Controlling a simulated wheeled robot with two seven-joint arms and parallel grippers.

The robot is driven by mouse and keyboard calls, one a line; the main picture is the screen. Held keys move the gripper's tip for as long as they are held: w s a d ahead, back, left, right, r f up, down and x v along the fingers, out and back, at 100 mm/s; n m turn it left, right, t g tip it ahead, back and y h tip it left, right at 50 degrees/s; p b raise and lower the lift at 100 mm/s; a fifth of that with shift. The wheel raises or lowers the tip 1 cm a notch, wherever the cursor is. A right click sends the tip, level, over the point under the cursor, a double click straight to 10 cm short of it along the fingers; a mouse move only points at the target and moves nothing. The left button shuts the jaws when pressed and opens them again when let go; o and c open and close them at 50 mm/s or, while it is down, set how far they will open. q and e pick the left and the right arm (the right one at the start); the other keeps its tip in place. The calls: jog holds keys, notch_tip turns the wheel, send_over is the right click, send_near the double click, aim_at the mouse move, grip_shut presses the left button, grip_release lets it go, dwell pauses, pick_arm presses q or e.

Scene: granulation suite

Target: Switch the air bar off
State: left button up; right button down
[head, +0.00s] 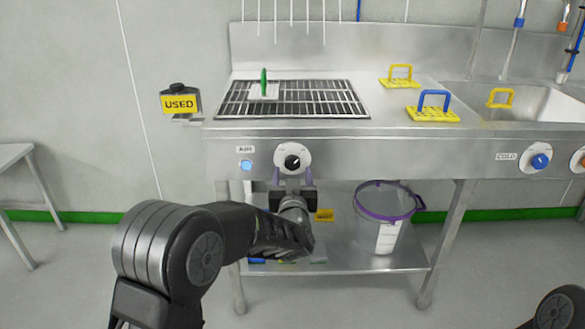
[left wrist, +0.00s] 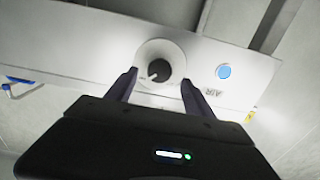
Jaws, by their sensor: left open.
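The air knob (head: 292,162) is black on a round white plate on the sink unit's front panel. A bright blue lamp (head: 246,165) sits left of it under a label reading AIR (head: 246,150). In the left wrist view the panel appears upside down, with the knob (left wrist: 159,71) showing a pale pointer mark and the blue lamp (left wrist: 224,71) to its right. My left gripper (head: 292,177) is open just in front of and below the knob. Its fingers (left wrist: 159,86) stand on either side of the knob's lower part, with no clear contact visible. My right gripper is out of view.
A COLD label (head: 507,156) and blue knob (head: 540,160) are farther right on the panel. A clear bucket (head: 386,232) stands on the lower shelf.

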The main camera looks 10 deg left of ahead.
aim_at(293, 165)
pick_arm(q)
jog(key=shift+x, duration=2.15)
jog(key=shift+c, duration=0.4)
grip_shut()
